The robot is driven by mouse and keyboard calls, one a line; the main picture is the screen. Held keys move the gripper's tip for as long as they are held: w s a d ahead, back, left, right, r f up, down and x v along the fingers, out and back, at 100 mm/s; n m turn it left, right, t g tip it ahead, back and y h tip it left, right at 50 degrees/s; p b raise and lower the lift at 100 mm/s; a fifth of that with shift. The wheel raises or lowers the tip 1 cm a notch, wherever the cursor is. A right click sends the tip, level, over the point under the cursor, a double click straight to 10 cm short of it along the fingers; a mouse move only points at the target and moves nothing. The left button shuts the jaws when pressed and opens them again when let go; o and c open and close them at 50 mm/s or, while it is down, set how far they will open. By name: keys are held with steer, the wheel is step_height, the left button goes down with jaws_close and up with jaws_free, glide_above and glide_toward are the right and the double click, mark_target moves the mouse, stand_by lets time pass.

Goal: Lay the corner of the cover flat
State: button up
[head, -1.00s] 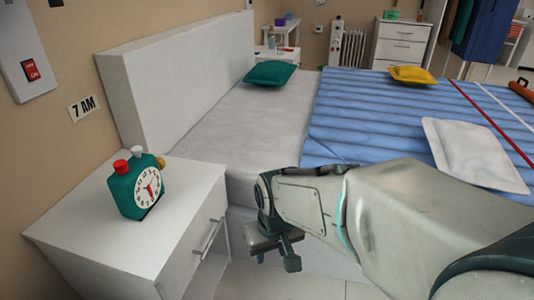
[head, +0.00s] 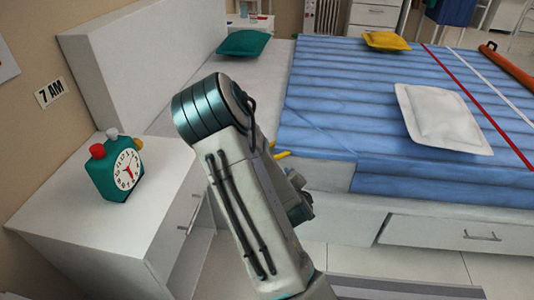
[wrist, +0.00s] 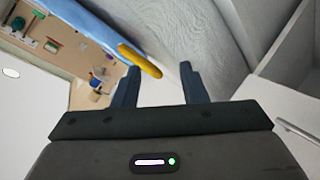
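The blue ribbed cover (head: 350,110) lies over the right part of the bed, leaving a pale strip of mattress (head: 262,85) bare at the left. A yellow tab (head: 281,154) shows at the cover's near left, partly hidden by my arm. In the wrist view the tab (wrist: 140,60) sticks out from the blue cover's edge (wrist: 85,22). My gripper (wrist: 159,67) is open and empty. The tab's end appears between the fingertips in the picture; I cannot tell how far beyond them it is. In the head view my arm mostly hides the cover's near-left corner.
A white nightstand (head: 75,225) with a green alarm clock (head: 118,170) stands left of my arm. A white pillow (head: 440,118), a yellow cushion (head: 386,41) and an orange roll (head: 508,67) lie on the cover. A green cushion (head: 243,43) lies near the headboard (head: 140,70).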

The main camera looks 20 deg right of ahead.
steer(key=w+n+t+b, duration=0.1)
steer(key=w, duration=0.3)
steer(key=w+n+t+y, duration=0.1)
steer(key=w+n, duration=0.1)
steer(key=w, duration=0.3)
steer(key=w+d+n+t+y+b, duration=0.1)
steer(key=w, duration=0.3)
steer(key=shift+w+f+n+b, duration=0.25)
steer(key=shift+f+n+b, duration=0.05)
steer(key=shift+f+n, duration=0.1)
steer(key=shift+c, duration=0.3)
steer(key=shift+r, duration=0.1)
jaws_close()
